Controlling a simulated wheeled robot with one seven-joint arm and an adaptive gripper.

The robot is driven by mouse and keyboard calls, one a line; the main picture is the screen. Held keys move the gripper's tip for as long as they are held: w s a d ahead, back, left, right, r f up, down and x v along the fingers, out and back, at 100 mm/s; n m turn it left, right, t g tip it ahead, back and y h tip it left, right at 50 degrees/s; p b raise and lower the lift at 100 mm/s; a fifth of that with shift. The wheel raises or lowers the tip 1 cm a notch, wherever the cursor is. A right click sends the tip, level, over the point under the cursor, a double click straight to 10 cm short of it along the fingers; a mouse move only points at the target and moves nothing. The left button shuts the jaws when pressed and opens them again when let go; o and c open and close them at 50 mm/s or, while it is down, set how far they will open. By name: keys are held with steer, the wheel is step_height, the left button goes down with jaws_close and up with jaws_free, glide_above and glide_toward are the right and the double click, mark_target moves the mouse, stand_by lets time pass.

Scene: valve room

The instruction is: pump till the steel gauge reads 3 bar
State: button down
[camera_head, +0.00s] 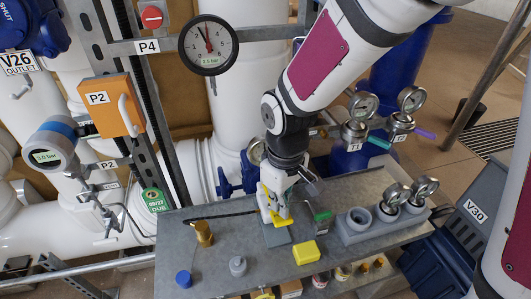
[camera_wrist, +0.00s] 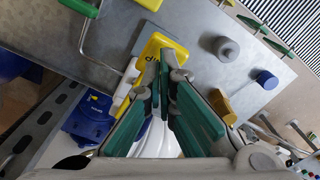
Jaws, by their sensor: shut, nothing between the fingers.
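The large round gauge (camera_head: 208,45) with a black rim hangs beside the P4 sign, its needle near the top and a small readout below. Several small steel-rimmed gauges (camera_head: 411,98) stand at the right; their readings are too small to tell. I cannot tell which is the steel gauge, nor clearly identify the pump. My gripper (camera_head: 275,208) is shut and empty over the bench, close to a yellow and white item (camera_wrist: 160,48) on a grey pad (camera_head: 275,236). In the wrist view my gripper (camera_wrist: 172,82) overlaps this item; contact is unclear.
The grey bench (camera_head: 345,187) carries a brass fitting (camera_head: 203,232), a grey plug (camera_head: 237,265), a blue cap (camera_head: 183,279), a yellow block (camera_head: 306,252) and a grey gauge holder (camera_head: 360,222). A digital transmitter (camera_head: 50,150) and an orange P2 box (camera_head: 110,105) are left.

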steer(key=shift+f+b, duration=0.55)
steer(key=shift+f, duration=0.65)
steer(key=shift+r+p, duration=1.65)
steer(key=shift+r, duration=0.9)
